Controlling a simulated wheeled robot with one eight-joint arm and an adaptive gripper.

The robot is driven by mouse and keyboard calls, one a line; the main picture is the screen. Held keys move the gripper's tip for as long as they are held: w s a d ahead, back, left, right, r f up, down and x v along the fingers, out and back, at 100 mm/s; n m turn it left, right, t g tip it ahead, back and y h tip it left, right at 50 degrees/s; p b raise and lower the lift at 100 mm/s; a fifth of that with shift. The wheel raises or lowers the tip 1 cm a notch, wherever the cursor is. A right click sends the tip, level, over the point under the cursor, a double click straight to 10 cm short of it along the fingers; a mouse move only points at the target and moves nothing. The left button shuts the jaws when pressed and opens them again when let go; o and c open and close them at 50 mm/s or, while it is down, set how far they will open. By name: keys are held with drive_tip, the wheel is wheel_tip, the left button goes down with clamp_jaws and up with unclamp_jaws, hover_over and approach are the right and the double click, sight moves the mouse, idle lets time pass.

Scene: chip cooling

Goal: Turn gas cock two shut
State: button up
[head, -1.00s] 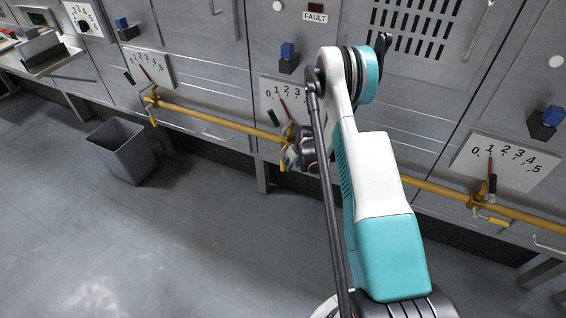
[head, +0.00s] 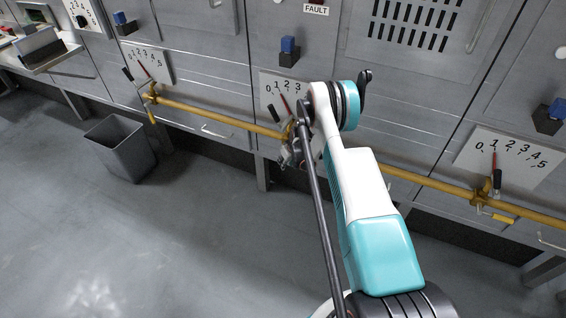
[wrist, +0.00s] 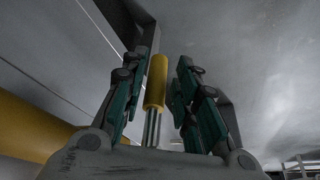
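The middle gas cock (head: 288,131), which I take as cock two, sits on the yellow pipe below a white dial numbered from 0. My arm partly covers this dial and cock in the head view. My gripper (head: 291,154) is just below the pipe there, small and partly hidden. In the wrist view, a yellow handle (wrist: 157,82) on a metal stem stands between the two fingers of my gripper (wrist: 163,95). The fingers are apart, with a visible gap to the right of the handle. The left finger is close to it; contact cannot be told.
The yellow pipe (head: 220,119) runs along the grey cabinets. The left cock (head: 150,95) has its yellow handle hanging down. The right cock (head: 482,196) has its handle along the pipe. A grey bin (head: 121,150) stands at left. The floor in front is clear.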

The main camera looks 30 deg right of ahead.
drive_tip(key=w, duration=0.2)
drive_tip(key=shift+w+a+f+b, duration=0.1)
drive_tip(key=shift+w+a+b, duration=0.05)
drive_tip(key=shift+w+b, duration=0.2)
drive_tip(key=shift+w+f+b, duration=0.15)
drive_tip(key=shift+f+b, duration=0.25)
drive_tip(key=shift+f, duration=0.05)
